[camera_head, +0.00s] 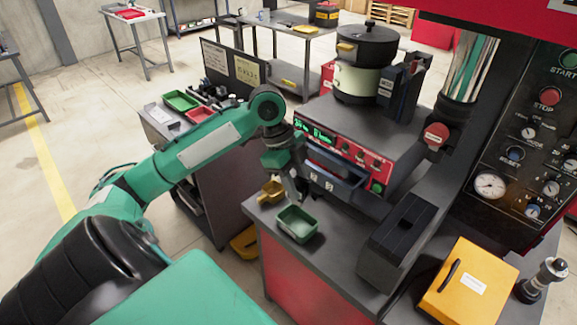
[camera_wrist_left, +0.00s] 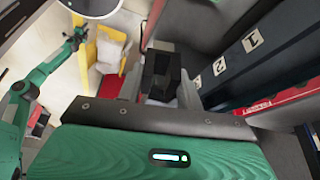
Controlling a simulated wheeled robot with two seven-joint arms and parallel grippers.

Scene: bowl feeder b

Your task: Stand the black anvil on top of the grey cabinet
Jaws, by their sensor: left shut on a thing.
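My left gripper (camera_head: 290,190) is low over the left end of the front workbench, close to the small bins. In the left wrist view my left gripper (camera_wrist_left: 162,88) is shut on a black blocky thing, which I take to be the black anvil (camera_wrist_left: 160,70). In the head view the anvil cannot be made out clearly at the gripper. The grey cabinet (camera_head: 232,180) appears to be the grey-sided unit behind my left arm, with trays and small items on top. My arm hides part of it. My right gripper is not in view.
A green bin (camera_head: 297,224) and an ochre bin (camera_head: 270,192) stand near the gripper. A black housing (camera_head: 398,232) and a yellow box (camera_head: 468,284) stand to the right.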

